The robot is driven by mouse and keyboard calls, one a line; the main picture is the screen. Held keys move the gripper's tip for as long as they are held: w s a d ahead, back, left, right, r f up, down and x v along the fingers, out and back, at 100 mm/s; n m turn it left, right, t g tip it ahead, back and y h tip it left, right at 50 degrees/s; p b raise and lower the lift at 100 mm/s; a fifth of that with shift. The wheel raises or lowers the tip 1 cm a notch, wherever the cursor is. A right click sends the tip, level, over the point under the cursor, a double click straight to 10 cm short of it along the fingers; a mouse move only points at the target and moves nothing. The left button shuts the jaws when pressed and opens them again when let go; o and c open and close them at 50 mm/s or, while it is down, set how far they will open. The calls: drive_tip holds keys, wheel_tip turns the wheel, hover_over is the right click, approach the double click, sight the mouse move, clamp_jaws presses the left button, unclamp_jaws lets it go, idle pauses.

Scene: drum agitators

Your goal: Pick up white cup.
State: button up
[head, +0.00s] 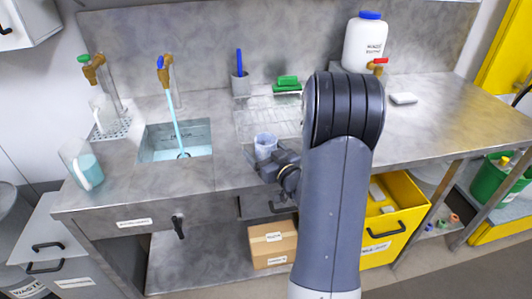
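A small white cup (265,143) with a bluish tint stands out at the front of the steel counter, right of the sink. My gripper (261,158) is right at it, with dark finger parts beside and in front of the cup's lower part. The cup looks upright. Its base is hidden by the gripper, so I cannot tell whether it rests on the counter or is held. Whether the fingers press on the cup is too small to tell.
A sink (180,141) with a running tap is to the left. A clear beaker with blue liquid (88,171) stands at the counter's left end. A drying rack (262,118) and green brush (288,84) are behind the cup. A white canister (364,43) stands back right.

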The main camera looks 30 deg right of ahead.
drive_tip(key=shift+w, duration=0.2)
drive_tip(key=c, duration=1)
drive_tip(key=shift+c, duration=0.2)
